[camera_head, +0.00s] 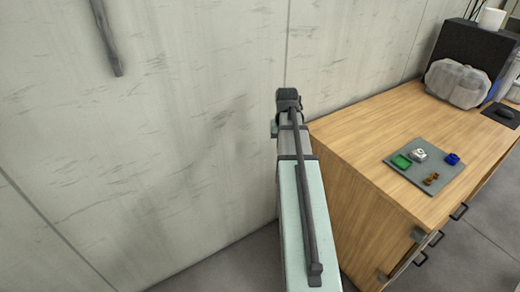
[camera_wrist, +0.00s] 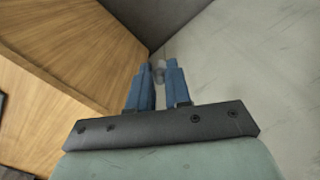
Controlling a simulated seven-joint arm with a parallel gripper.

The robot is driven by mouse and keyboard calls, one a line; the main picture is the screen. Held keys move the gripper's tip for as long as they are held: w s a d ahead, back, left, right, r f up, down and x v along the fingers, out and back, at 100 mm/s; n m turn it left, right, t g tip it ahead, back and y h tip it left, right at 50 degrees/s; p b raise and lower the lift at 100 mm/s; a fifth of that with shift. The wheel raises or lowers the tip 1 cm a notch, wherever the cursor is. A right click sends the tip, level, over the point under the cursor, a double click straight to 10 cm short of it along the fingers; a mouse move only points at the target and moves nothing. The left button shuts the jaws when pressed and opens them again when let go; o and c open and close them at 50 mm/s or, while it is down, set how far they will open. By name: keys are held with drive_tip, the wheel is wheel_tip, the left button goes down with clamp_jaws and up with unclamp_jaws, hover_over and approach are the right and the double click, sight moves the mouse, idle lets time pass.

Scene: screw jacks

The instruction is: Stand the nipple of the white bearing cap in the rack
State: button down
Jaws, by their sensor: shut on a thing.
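My gripper (camera_wrist: 158,72) shows in the wrist view with its two blue fingers close together. It is shut on a small grey piece (camera_wrist: 160,66) at the fingertips. The piece is blurred, and I cannot tell for sure that it is the nipple. In the head view, a white part (camera_head: 418,155), which looks like the white bearing cap, lies on a grey mat (camera_head: 452,187) on the wooden cabinet. My gripper is away from the mat, beside the cabinet and near the wall. I cannot clearly make out a rack.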

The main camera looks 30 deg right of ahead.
sight(440, 169)
drive_tip(key=s+d+m, duration=1)
drive_tip(key=s+d, duration=2.8)
drive_tip(key=d, duration=0.4)
drive_tip(key=d+m, duration=0.1)
drive_tip(key=d, duration=0.7)
drive_tip(key=shift+f+m, duration=0.15)
drive_tip(key=shift+m, duration=0.15)
drive_tip(key=shift+f, duration=2.5)
drive_tip(key=shift+f, duration=1.15)
drive_tip(key=c, duration=1)
unclamp_jaws()
drive_tip(key=shift+r, duration=0.1)
